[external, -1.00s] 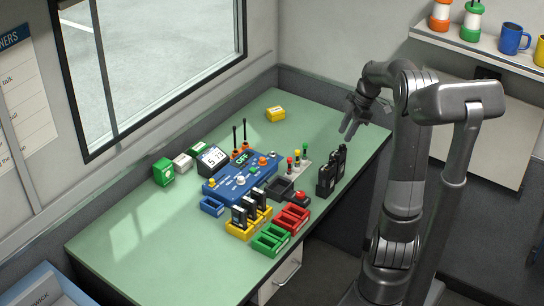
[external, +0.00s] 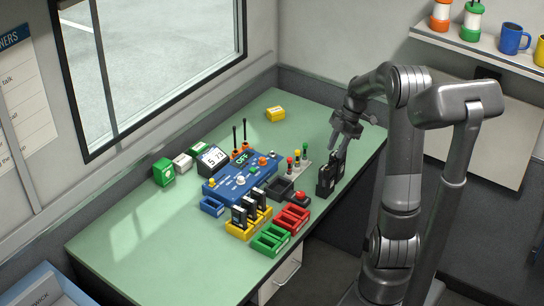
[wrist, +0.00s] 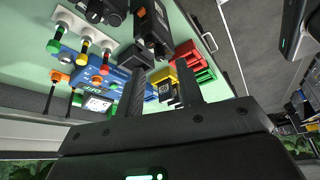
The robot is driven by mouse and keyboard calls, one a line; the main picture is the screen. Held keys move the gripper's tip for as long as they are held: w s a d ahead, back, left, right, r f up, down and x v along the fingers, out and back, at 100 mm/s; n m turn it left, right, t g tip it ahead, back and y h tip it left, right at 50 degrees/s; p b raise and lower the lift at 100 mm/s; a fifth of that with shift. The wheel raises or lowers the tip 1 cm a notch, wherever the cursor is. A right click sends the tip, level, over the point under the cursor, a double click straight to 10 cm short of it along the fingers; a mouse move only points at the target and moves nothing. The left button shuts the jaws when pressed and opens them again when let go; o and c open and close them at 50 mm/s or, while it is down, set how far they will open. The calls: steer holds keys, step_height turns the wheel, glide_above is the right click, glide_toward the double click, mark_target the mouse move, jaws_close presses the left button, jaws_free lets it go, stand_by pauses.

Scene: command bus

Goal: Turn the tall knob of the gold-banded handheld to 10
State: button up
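The nearer handheld (external: 325,181) and the farther one (external: 341,161) also show at the top of the wrist view, one as a black body with a small orange mark (wrist: 150,25) and the other cut by the top edge. I cannot make out a gold band or a knob's setting on either one. My gripper (external: 337,147) is above and just behind the handhelds, pointing down. Its two fingers are apart and empty in the wrist view (wrist: 161,85).
A blue console (external: 228,187) reading OFF sits left of the handhelds. Yellow (external: 234,232), green (external: 271,240) and red (external: 292,220) trays lie in front. The table's far right corner is clear.

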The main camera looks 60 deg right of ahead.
mark_target(331, 160)
steer(key=shift+x, duration=1.95)
steer(key=shift+c, duration=0.4)
jaws_close()
